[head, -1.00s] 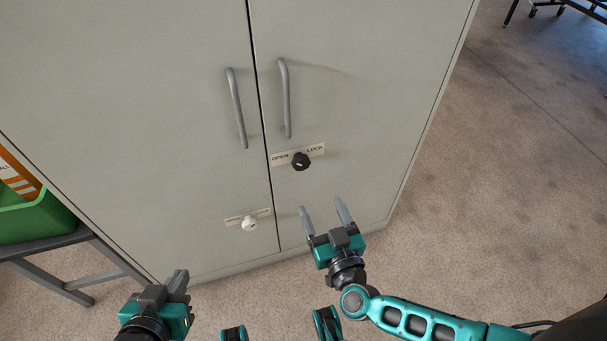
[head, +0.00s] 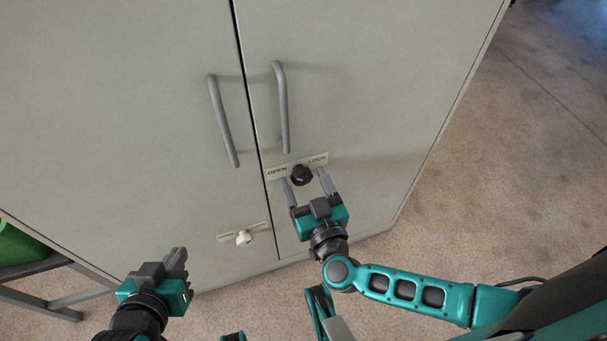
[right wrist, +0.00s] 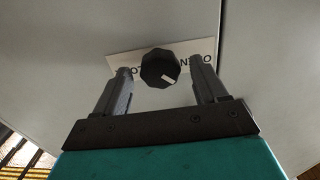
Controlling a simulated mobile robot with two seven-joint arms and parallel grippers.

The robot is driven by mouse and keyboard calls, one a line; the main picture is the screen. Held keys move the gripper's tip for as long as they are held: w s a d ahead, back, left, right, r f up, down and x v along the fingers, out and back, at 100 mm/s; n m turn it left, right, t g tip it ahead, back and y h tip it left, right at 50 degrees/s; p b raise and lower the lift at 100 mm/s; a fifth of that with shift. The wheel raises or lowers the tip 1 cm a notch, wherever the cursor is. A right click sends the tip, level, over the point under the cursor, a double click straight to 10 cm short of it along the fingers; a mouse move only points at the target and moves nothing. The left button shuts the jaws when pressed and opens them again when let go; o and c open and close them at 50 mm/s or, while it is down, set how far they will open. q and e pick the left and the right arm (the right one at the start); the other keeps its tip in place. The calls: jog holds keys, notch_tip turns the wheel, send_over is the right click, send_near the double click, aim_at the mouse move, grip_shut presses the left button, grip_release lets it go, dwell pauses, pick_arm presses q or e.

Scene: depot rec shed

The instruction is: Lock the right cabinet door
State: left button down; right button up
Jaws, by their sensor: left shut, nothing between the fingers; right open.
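The right cabinet door (head: 375,90) is flush beside the left door. Its black knob (head: 302,175) sits below the handle on a plate (head: 318,160) reading OPEN at left and LOCK at right. In the right wrist view the knob (right wrist: 156,64) has a pale mark at lower right, on the OPEN side of the upside-down plate. My right gripper (head: 304,179) is open, its fingers on either side of the knob with visible gaps; whether the tips reach its depth is unclear. My left gripper (head: 179,257) is shut and empty, low in front of the left door.
The left door (head: 120,110) has a grey handle (head: 223,122) and a white knob (head: 244,238) on a small plate. The right door's handle (head: 282,108) stands out above the black knob. A green bin (head: 18,245) rests on a grey stand at left. Bare floor lies right.

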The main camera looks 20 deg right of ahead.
jog(key=shift+c, duration=0.4)
grip_shut()
dwell(0.4)
